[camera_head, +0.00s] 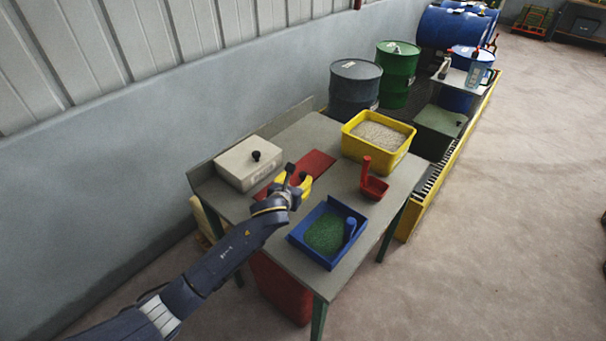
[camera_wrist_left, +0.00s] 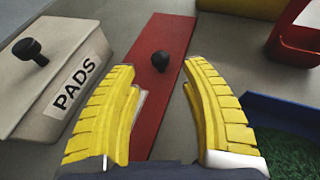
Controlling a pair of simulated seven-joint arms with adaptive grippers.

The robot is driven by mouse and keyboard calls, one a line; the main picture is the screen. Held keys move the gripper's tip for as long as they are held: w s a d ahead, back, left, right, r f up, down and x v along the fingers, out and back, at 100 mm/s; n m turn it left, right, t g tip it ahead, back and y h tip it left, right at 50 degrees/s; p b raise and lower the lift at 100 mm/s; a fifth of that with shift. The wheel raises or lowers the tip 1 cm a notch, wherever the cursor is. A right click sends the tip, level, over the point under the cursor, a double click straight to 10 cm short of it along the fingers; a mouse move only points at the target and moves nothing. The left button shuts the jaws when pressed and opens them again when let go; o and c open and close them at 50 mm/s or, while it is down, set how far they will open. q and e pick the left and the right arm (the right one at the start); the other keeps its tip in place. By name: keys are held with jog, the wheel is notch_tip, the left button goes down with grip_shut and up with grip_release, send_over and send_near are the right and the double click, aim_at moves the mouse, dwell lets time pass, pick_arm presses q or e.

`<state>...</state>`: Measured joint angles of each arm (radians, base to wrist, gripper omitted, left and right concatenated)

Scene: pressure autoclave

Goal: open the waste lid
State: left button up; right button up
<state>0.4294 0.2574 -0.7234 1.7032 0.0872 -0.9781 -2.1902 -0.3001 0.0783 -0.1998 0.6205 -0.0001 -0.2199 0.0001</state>
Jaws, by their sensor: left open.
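The waste lid appears to be the flat red panel (camera_head: 315,162) set in the grey table top, with a black knob (camera_wrist_left: 160,61) on it. In the left wrist view the red lid (camera_wrist_left: 165,32) lies flat, and no gap shows along its edges. My left gripper (camera_head: 298,180) has yellow fingers and is open and empty above the lid. In the wrist view the knob shows between the two fingertips, apart from both. In the head view the gripper hides the knob and part of the lid. My right gripper is not in view.
A pale box (camera_head: 240,168) marked PADS, with its own black knob, stands left of the lid. A blue tray (camera_head: 300,240) of green granules, a red scoop (camera_head: 374,188) and a yellow bin (camera_head: 372,155) stand to the right. A red bin (camera_head: 280,290) is under the table (camera_head: 330,285).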

aim_at(303, 173)
pick_arm(q)
jog(key=shift+x, duration=3.65)
grip_shut()
